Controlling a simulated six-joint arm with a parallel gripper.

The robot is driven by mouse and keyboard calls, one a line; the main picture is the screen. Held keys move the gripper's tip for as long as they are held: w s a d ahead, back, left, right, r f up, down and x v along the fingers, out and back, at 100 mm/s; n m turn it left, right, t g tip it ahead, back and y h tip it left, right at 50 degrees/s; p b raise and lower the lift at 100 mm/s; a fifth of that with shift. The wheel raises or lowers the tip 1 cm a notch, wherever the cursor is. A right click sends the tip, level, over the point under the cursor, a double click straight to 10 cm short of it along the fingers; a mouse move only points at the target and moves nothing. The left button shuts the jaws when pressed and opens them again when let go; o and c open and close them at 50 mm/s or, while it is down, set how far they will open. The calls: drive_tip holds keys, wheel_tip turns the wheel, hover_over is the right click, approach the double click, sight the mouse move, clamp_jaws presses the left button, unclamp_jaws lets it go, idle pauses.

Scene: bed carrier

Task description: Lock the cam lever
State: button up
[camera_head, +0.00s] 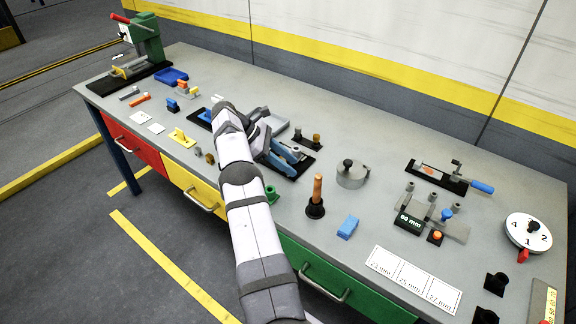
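A fixture on a black base with blue angled parts (286,153) sits mid-bench, just right of my arm and partly covered by it. A second fixture, on a black base toward the right, has a blue-handled lever (481,187) whose handle sticks out to the right. I cannot tell for sure which one is the cam lever. My gripper (262,143) points down at the left side of the blue-part fixture, close to it. Its fingertips are hidden or too small to read, so contact and finger opening are unclear.
A wooden-handled tool (316,190) stands upright to the right of my arm. A round grey lidded part (351,174) and a blue block (348,227) are nearby. A green press (146,38) stands at the far left end. The back strip of the bench (350,120) is clear.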

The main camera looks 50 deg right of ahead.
wheel_tip(320, 180, up, 7)
drive_tip(key=shift+r+p, duration=0.2)
drive_tip(key=shift+p, duration=0.65)
drive_tip(key=shift+r+p, duration=0.85)
drive_tip(key=shift+p, duration=0.05)
